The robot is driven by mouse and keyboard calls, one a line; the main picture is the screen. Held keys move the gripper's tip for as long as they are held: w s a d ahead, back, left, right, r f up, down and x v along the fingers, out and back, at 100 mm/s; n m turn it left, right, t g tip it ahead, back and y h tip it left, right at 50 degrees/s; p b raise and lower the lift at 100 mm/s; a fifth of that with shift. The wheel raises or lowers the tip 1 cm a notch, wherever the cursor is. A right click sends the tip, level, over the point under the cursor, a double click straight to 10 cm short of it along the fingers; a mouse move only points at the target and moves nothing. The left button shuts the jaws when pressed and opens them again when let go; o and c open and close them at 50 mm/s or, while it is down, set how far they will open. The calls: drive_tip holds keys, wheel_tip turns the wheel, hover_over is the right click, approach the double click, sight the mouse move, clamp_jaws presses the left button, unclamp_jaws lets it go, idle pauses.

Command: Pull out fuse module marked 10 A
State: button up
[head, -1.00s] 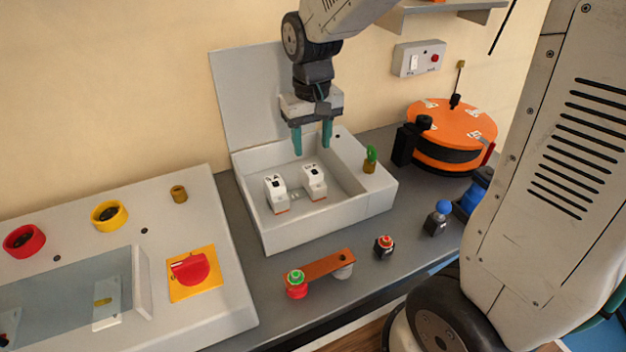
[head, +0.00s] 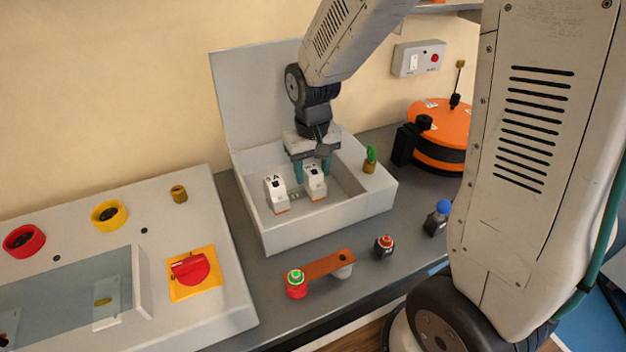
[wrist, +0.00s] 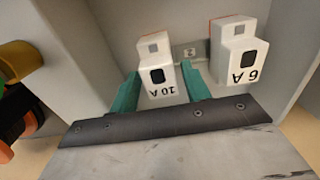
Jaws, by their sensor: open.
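The fuse module marked 10 A (wrist: 160,80) is a white block with a dark window, seated in the open grey box. In the head view it is the right one of two modules (head: 315,185). The module marked 6 A (wrist: 236,50) stands beside it, on the left in the head view (head: 276,195). My gripper (wrist: 160,84) is open, with its green fingers on either side of the 10 A module. Contact cannot be told. In the head view my gripper (head: 312,170) reaches down into the box at that module.
The box (head: 330,226) has raised walls and an upright lid behind. A brass post with a green top (head: 370,160) stands on its right ledge. A copper bar (head: 328,264) lies in front. An orange reel (head: 441,124) stands to the right.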

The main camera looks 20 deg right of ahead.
sight(312, 169)
drive_tip(key=c, duration=0.9)
drive_tip(key=shift+r, duration=0.15)
drive_tip(key=shift+r, duration=0.75)
drive_tip(key=shift+r, duration=0.1)
drive_tip(key=shift+r, duration=2.4)
